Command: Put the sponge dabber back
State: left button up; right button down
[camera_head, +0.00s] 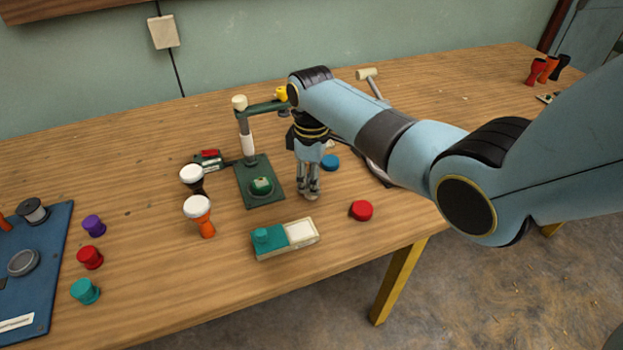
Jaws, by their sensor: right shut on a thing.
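My right gripper (308,189) points down over the middle of the table, its fingers shut on a small pale thing at the tips. I take this to be the sponge dabber (309,197); it is small and mostly hidden by the fingers. In front of it, apart, is a small two-part tray (285,247). Its left half is teal with a round teal piece (262,236) on it; its right half holds a flat cream pad (300,231). My left gripper is not in view.
A green press stand (246,199) is just left of my gripper. Two goblet drums (203,225) (191,178) stand farther left. A red cap (361,210) and a blue cap (330,162) lie nearby. A blue board (52,256) lies far left.

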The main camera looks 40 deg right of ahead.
jog(key=c, duration=1.2)
grip_release()
jog(key=shift+f, duration=0.1)
jog(key=shift+c, duration=0.2)
jog(key=shift+r, duration=0.45)
notch_tip(320, 180, up, 12)
jog(key=p, duration=0.1)
jog(key=shift+f, duration=0.25)
jog(key=shift+f, duration=0.1)
